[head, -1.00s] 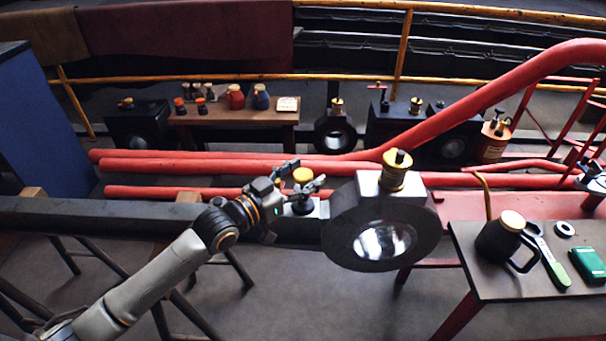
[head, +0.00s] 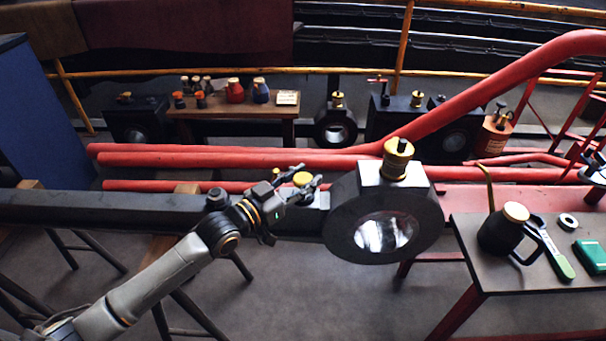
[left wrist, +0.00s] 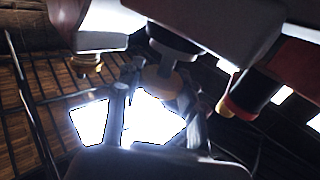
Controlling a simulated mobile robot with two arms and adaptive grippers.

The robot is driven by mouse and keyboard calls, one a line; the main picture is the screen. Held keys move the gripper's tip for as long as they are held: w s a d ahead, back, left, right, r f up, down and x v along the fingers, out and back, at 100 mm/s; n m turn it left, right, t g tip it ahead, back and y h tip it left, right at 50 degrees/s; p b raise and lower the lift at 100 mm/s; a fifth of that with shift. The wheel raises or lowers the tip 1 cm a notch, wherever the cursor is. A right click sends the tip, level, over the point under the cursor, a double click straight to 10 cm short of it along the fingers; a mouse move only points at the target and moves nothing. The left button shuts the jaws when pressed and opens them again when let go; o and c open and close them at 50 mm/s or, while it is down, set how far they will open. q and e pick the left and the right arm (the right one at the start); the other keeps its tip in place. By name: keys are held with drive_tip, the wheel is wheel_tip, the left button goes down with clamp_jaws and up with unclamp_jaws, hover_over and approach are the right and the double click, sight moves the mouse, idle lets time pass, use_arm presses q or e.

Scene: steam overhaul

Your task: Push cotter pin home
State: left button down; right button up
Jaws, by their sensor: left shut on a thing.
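A black connecting rod (head: 90,208) runs in from the left and ends in a large dark ring-shaped end (head: 341,222) with a bright bore and a brass cup on top (head: 398,160). A piece with a round yellow top (head: 303,179) stands low at the rod, just left of the ring end. My left gripper (head: 301,181) has its fingers around this piece and is shut on it. I cannot tell whether it is the cotter pin; its lower part is hidden. In the left wrist view, the fingers (left wrist: 158,103) show against bright windows.
Red rods (head: 240,160) run behind the black rod. A side table (head: 490,278) at the right holds a black jug (head: 502,230), a green-handled tool (head: 556,259) and a green box (head: 590,256). A wooden bench (head: 240,113) with jars stands behind. Trestles support the rod.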

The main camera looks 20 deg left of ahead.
use_arm(q)
drive_tip(key=shift+f, duration=0.25)
drive_tip(key=c, duration=0.8)
unclamp_jaws()
drive_tip(key=shift+o, duration=0.2)
drive_tip(key=shift+s, duration=0.1)
drive_tip(key=v, duration=1.2)
